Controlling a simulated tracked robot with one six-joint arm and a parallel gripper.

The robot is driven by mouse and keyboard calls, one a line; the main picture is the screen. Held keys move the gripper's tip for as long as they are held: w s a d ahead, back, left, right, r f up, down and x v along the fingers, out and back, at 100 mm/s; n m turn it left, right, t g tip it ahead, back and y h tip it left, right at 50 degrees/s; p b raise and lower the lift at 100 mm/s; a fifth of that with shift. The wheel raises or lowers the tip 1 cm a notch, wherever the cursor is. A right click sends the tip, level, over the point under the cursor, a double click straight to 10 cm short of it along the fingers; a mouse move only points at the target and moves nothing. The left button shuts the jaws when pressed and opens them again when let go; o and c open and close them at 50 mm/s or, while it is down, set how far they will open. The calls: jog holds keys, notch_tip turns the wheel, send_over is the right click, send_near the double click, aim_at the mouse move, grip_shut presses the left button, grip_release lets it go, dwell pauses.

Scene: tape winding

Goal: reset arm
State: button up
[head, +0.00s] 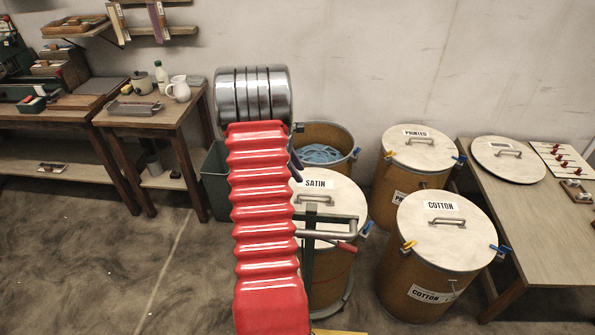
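My own arm rises in the middle of the head view, a red ribbed link topped by a shiny metal cylinder. My gripper does not show in this view. I cannot see whether it holds anything. The arm covers part of what stands behind it, including the left side of the drum labelled SATIN (333,262).
Lidded drums labelled PRINTED (415,148) and COTTON (437,245) stand right of the arm. An open drum (343,138) holds blue material. A right-hand table (545,230) carries a round lid (507,174). Wooden tables (150,117) stand left. Floor (90,265) at front left is clear.

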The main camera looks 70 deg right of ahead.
dwell(0.9)
jog(key=a+f+m+y, duration=0.1)
jog(key=a+f+m, duration=0.1)
jog(key=a+m, duration=0.35)
jog(key=w+a+r+m+t, duration=0.1)
jog(key=w+a+r, duration=0.35)
jog(key=a, duration=0.55)
jog(key=w+a+r+t, duration=0.2)
jog(key=w+a+r, duration=0.25)
jog(key=a, duration=0.45)
jog(key=w+a+r+m+t, duration=0.1)
jog(key=w+a+r, duration=0.2)
jog(key=a+r, duration=0.5)
jog(key=s+a+r+n+t+y, duration=0.1)
jog(key=a+r, duration=0.3)
jog(key=a, duration=1)
jog(key=s+a+r+n+t+y, duration=0.1)
jog(key=a+r+n+t, duration=0.3)
jog(key=a, duration=1.1)
jog(key=shift+a+r+t, duration=0.2)
jog(key=shift+r+t, duration=0.1)
jog(key=shift+r, duration=0.1)
jog(key=shift+w+n, duration=0.1)
jog(key=shift+n, duration=0.15)
